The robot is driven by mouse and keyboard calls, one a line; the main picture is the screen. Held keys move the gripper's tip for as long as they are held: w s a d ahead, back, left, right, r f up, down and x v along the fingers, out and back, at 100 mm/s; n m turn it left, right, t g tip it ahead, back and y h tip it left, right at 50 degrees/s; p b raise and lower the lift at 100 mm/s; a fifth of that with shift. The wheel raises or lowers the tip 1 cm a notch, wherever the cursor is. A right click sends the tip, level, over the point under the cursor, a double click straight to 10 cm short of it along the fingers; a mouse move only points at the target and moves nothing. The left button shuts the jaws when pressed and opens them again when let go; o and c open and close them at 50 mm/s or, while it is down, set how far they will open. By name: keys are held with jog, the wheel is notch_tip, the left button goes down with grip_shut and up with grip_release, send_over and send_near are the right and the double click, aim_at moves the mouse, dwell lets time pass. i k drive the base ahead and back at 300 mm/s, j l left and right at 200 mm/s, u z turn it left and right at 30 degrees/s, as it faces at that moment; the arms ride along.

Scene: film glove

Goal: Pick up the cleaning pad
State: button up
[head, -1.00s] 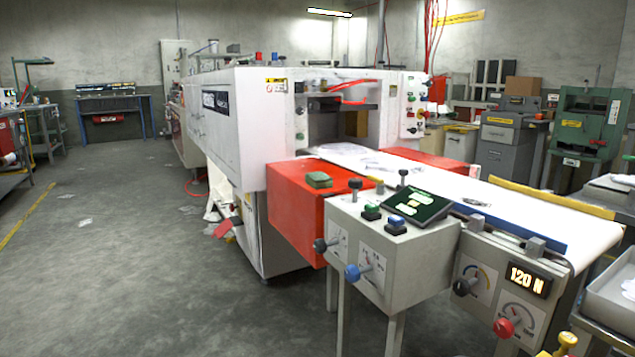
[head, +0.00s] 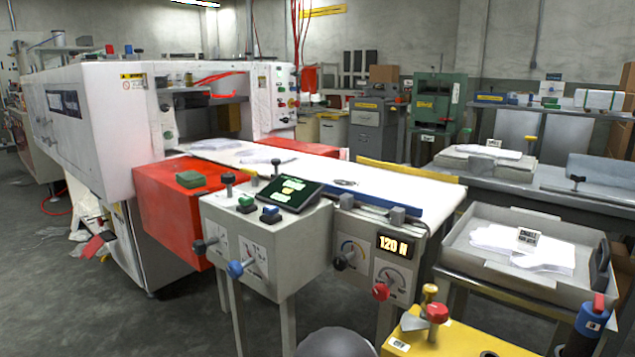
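A small green block (head: 191,179), which looks like the cleaning pad, lies flat on top of the red housing (head: 178,222) at the front of the white machine. It sits left of the grey control box, and nothing covers it. My gripper is not in view. A dark grey rounded shape at the bottom edge, probably part of my own arm, is well below and to the right of the pad.
The grey control box (head: 262,238) with knobs stands in front of the conveyor (head: 370,178). A metal tray (head: 470,246) with white sheets stands at right, beyond a yellow box (head: 440,335). Open floor (head: 60,295) lies at left.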

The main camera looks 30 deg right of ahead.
aim_at(190, 180)
jog(key=i+u, duration=0.25)
jog(key=i, duration=0.2)
jog(key=i+l+u, duration=0.3)
jog(key=i, duration=0.15)
jog(key=i+l+u, duration=0.25)
jog(key=i, duration=0.2)
jog(key=j, duration=0.1)
